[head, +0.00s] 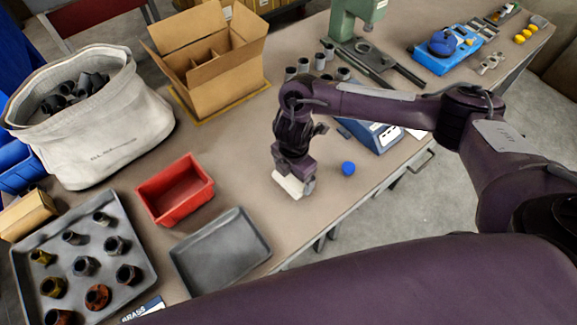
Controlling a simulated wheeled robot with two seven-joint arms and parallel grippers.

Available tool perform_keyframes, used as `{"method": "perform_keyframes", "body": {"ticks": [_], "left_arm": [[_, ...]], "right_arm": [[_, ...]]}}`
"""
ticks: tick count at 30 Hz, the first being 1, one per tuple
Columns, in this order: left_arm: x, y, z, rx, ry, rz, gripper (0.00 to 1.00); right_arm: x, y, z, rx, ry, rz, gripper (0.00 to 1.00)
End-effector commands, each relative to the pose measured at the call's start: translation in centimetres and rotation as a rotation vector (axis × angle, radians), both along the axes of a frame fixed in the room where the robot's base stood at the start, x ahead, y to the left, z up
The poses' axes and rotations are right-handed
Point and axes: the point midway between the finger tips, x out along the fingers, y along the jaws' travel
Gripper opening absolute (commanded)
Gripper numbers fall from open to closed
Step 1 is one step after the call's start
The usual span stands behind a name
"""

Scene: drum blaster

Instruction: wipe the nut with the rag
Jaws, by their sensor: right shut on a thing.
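My right gripper (292,178) points down over the middle of the table. It is shut on a whitish cloth-like piece, which looks like the rag (288,185). Whether the rag touches the table is hard to tell. Several hex nuts and fittings stand apart in a grey tray (128,214) at the lower left. Some are dark, one is a rusty orange nut (97,297), and one is a dark grey nut (85,266). The gripper is well to the right of this tray. My left gripper is not in view.
An empty red bin (176,190) and an empty grey tray (219,251) lie between the nuts and my right gripper. A canvas bag (95,120) and an open cardboard box (208,60) stand behind. A blue ball (348,168) sits right of the gripper, near the table edge.

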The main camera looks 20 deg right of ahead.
Motion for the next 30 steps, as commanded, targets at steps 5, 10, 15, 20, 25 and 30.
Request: {"method": "perform_keyframes", "body": {"ticks": [5,10,15,20,25,30], "left_arm": [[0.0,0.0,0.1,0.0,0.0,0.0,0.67],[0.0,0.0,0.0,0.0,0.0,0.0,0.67],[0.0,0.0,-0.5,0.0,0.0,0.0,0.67],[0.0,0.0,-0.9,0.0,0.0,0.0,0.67],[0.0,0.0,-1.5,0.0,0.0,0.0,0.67],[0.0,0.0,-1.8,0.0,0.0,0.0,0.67]], "right_arm": [[-0.1,0.0,0.0,0.001,0.0,0.0,0.72],[0.0,0.0,0.0,0.001,0.0,0.0,0.72],[0.8,0.5,-0.1,0.002,-0.002,0.0,0.72],[1.8,1.0,-0.1,0.002,-0.002,0.0,0.72],[2.9,1.5,-0.2,0.002,-0.001,0.001,0.72],[3.7,1.9,-0.1,0.002,-0.001,0.0,0.72]]}}
